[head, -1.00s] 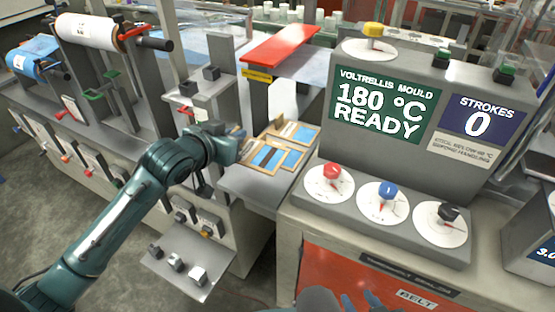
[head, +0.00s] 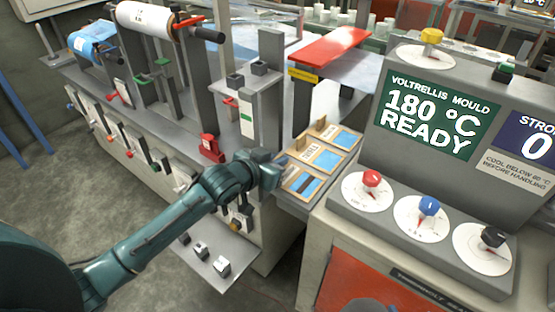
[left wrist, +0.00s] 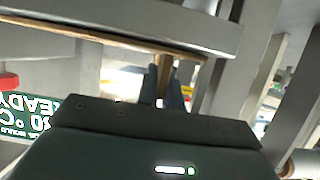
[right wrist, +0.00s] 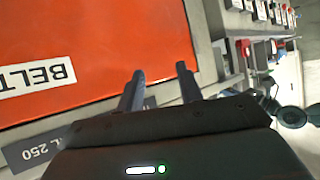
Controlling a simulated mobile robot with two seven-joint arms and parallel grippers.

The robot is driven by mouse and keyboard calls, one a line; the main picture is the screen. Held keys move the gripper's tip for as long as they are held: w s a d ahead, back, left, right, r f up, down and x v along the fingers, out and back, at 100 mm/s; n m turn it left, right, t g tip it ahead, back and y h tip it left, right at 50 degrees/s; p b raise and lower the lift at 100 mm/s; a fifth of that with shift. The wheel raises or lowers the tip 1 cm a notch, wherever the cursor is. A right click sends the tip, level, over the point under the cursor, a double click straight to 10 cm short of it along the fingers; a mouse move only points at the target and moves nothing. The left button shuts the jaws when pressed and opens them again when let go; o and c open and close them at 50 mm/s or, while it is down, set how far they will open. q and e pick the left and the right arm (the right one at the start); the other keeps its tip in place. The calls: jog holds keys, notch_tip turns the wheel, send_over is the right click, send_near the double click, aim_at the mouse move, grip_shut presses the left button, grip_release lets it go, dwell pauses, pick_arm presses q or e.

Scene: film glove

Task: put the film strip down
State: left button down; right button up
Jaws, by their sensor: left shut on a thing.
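My left gripper (head: 282,172) is at the near left edge of a wooden tray (head: 311,150) with labelled compartments holding blue pieces. In the left wrist view its fingers (left wrist: 165,88) are shut on a narrow tan-brown thing (left wrist: 164,72), seen nearly edge-on, which I take for the film strip. Its full shape is hidden, and I cannot tell whether it touches the tray. My right gripper (right wrist: 161,84) is open and empty in the right wrist view, in front of an orange panel marked BELT (right wrist: 110,50).
A grey mould console (head: 430,180) with knobs and a READY screen stands right of the tray. A red plate (head: 330,46) is behind it. Grey posts, a small red block (head: 211,148) and film rolls (head: 147,18) stand to the left.

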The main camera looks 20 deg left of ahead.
pick_arm(q)
jog(key=shift+f, duration=0.1)
jog(key=c, duration=1.6)
grip_release()
jog(key=shift+o, duration=0.2)
jog(key=shift+r, duration=0.2)
jog(key=v, duration=1.1)
jog(key=s+d+f, duration=0.3)
jog(key=s+f, duration=0.4)
jog(key=s, duration=0.1)
jog(key=s+d+f+g, duration=0.1)
jog(key=s+d+f, duration=0.2)
jog(key=s+f, duration=0.4)
jog(key=shift+s+d+f+n+g+y, duration=0.3)
jog(key=shift+s+f, duration=0.1)
jog(key=shift+f, duration=0.4)
